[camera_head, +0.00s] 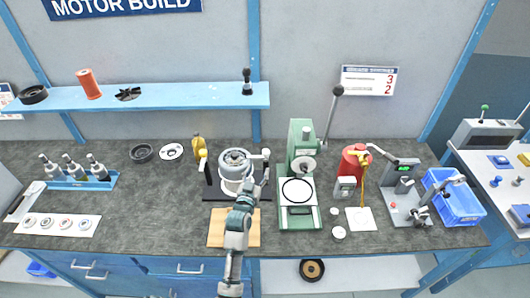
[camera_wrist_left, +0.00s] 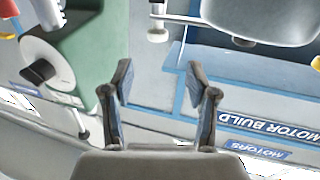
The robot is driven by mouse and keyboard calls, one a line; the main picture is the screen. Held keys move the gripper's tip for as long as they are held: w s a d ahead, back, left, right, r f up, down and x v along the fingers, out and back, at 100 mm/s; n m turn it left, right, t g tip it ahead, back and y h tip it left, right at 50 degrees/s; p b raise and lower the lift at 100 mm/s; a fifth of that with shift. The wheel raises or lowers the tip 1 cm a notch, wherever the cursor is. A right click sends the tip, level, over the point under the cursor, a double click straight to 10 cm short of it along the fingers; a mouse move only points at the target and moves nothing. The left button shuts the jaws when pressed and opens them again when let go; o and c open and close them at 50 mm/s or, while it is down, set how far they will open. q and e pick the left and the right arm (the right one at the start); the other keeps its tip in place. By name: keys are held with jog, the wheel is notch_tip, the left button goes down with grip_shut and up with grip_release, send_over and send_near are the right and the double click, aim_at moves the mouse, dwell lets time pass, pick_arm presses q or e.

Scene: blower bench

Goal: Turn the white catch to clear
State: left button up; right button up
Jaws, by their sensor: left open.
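A silver blower housing (camera_head: 236,160) sits on a dark fixture base (camera_head: 213,188) on the bench. A white-tipped catch (camera_head: 266,153) stands at the housing's right side, and another white-tipped post (camera_head: 203,154) stands at its left. In the left wrist view, a white catch (camera_wrist_left: 157,32) hangs at the upper middle, beside the housing (camera_wrist_left: 262,18). My left gripper (camera_head: 257,178) is over the fixture's front right. In its wrist view, its fingers (camera_wrist_left: 160,80) are apart with nothing between them, and the catch is beyond the fingertips. My right gripper is not in view.
A green press (camera_head: 300,216) stands close to the right of my left gripper and fills the left of the wrist view. A wooden board (camera_head: 216,232) lies in front. A red canister (camera_head: 353,163) and blue bin (camera_head: 461,208) are farther right.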

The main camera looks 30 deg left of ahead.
aim_at(266, 155)
pick_arm(q)
jog(key=x, duration=1)
jog(key=shift+w+d, duration=0.3)
jog(key=shift+w+a, duration=0.3)
jog(key=shift+w, duration=0.2)
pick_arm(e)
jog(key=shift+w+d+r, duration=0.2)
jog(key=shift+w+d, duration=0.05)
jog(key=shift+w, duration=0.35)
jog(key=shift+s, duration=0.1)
